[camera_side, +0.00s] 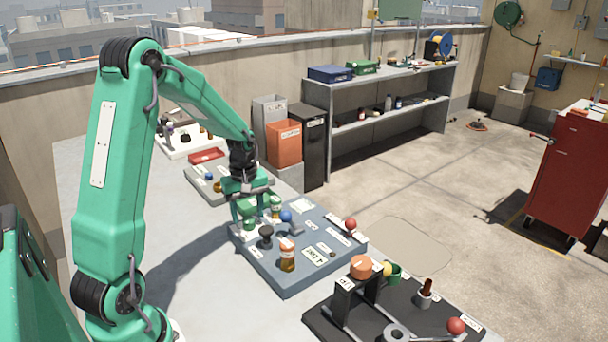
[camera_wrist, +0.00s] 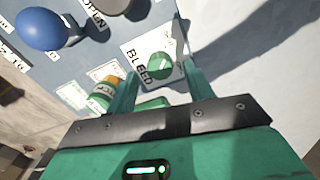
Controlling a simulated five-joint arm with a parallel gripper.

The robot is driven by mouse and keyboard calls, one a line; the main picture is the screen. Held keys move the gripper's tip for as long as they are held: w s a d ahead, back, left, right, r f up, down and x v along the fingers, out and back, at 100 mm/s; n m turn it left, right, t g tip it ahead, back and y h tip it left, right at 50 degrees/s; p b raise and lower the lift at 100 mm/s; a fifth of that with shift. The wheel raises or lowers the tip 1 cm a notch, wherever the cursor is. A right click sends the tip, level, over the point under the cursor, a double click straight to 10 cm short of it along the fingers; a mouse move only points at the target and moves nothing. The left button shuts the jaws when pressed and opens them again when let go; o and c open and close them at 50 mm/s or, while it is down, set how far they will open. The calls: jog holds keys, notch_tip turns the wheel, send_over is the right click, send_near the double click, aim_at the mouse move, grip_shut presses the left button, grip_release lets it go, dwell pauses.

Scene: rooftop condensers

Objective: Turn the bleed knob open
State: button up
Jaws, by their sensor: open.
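The bleed knob (camera_wrist: 161,66) is a round green knob on a pale plate, with a "BLEED" label (camera_wrist: 137,66) beside it in the wrist view. My gripper (camera_wrist: 159,79) is open. Its two green fingers stand to either side of the near part of the knob, and I see no clear contact. In the side view my gripper (camera_side: 246,219) is low over the left back part of the blue-grey panel (camera_side: 285,282). There I cannot make out the bleed knob clearly among the green fingers.
A blue knob (camera_wrist: 44,29) and a dark knob (camera_wrist: 110,4) sit close by on the panel. A small orange-and-green part (camera_wrist: 104,92) is beside the left finger. A red ball (camera_side: 351,224) and an amber jar-like part (camera_side: 287,258) stand farther off. A black board (camera_side: 318,322) lies in front.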

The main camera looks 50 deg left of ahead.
jog(key=shift+f, duration=1.05)
jog(key=shift+c, duration=0.4)
jog(key=c, duration=0.9)
